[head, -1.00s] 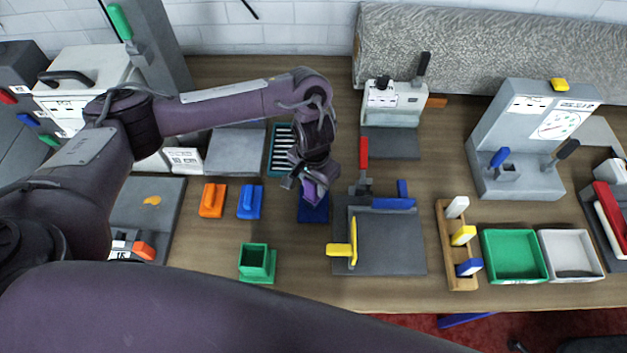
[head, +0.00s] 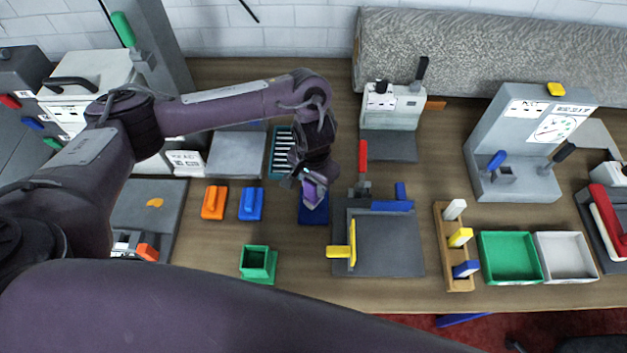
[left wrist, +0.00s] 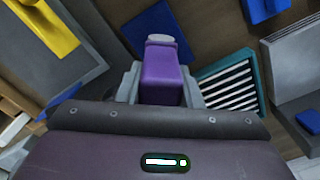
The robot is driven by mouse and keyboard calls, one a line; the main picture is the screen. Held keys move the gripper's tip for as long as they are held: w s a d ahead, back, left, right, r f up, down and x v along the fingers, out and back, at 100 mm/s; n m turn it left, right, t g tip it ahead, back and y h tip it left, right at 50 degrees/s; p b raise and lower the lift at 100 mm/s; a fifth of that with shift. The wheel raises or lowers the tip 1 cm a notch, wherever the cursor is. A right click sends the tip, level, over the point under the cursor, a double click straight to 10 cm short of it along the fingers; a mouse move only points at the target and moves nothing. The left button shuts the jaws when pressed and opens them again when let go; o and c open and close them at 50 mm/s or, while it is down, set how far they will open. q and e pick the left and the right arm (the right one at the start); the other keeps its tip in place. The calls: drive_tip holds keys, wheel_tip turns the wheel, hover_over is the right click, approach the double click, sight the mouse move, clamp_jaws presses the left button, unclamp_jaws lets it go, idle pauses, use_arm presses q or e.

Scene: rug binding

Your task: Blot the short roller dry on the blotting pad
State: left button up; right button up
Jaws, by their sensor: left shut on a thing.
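My left gripper (head: 313,188) is shut on a purple block-like piece with a pale end (left wrist: 162,62), which I take to be the short roller's handle; no roller surface can be made out. The purple piece also shows in the head view (head: 315,194). It is over or at a flat blue pad (head: 313,213), perhaps the blotting pad; contact cannot be told. The pad also shows beyond the purple piece in the left wrist view (left wrist: 160,24). My right gripper is not in view.
A teal tray with white slats (head: 281,152) lies just behind the gripper. Orange (head: 214,203) and blue (head: 251,204) handled blocks stand to the left, a green open box (head: 257,262) in front. A grey board with a yellow handle (head: 385,245) is close on the right.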

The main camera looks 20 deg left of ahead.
use_arm(q)
drive_tip(key=shift+r+p, duration=0.35)
drive_tip(key=shift+r, duration=0.4)
drive_tip(key=shift+w+r, duration=0.1)
drive_tip(key=shift+r, duration=2)
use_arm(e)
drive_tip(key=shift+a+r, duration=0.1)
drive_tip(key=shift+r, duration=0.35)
